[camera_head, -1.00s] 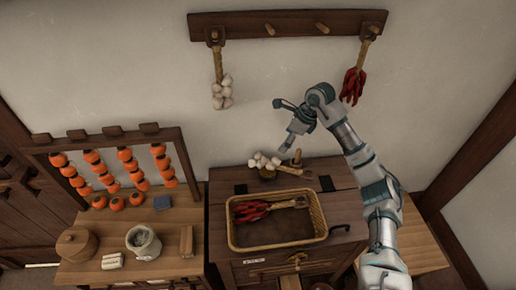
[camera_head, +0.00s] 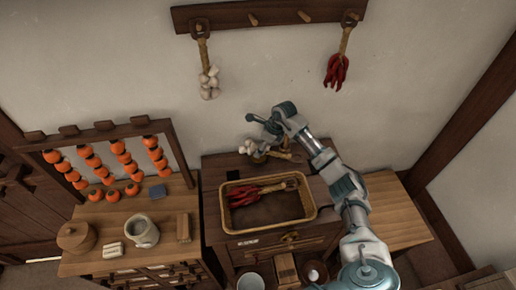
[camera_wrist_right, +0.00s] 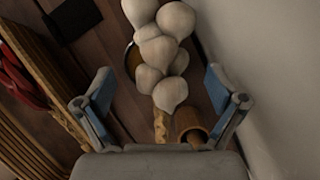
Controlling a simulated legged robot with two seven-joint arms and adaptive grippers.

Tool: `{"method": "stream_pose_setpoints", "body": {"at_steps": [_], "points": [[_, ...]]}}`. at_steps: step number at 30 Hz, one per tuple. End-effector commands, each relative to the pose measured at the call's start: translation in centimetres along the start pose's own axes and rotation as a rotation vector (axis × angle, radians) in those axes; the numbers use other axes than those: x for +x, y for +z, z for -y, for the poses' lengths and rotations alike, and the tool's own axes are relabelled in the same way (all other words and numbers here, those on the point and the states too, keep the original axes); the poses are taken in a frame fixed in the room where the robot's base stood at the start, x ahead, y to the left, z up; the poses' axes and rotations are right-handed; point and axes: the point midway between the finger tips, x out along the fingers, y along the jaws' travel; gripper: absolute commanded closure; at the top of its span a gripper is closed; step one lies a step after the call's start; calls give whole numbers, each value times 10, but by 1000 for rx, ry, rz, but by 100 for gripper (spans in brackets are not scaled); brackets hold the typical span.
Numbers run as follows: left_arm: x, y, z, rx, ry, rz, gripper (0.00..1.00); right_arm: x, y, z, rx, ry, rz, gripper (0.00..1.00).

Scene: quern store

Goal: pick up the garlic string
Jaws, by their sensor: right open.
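A garlic string with white bulbs and a tan braided stem lies on the dark chest top (camera_head: 221,163), behind the basket. Its bulbs (camera_head: 247,147) are partly covered by my right gripper (camera_head: 264,135) in the head view. In the right wrist view, the bulbs (camera_wrist_right: 157,50) are ahead of and between my open right fingers (camera_wrist_right: 160,92), with the stem pointing towards the palm. Nothing is gripped. A second garlic string (camera_head: 209,82) hangs from the wall rack's left end. My left gripper is not in view.
A wicker basket (camera_head: 228,220) holds a red chili string (camera_head: 262,192). The wall (camera_wrist_right: 275,70) is close on the right in the wrist view. Another chili string (camera_head: 336,72) hangs above.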

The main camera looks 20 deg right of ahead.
Motion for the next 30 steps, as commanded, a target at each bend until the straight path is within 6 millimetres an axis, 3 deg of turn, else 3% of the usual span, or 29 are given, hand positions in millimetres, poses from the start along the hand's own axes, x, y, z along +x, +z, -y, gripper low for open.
{"method": "stream_pose_setpoints", "body": {"at_steps": [6,14,22,30], "points": [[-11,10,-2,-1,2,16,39,28,0,1,0,2,0,5],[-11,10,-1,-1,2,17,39,31,0,1,-1,-1,0,5],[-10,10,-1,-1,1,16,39,31,-1,2,0,0,0,73],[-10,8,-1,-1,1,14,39,30,-1,2,0,0,0,76]]}}
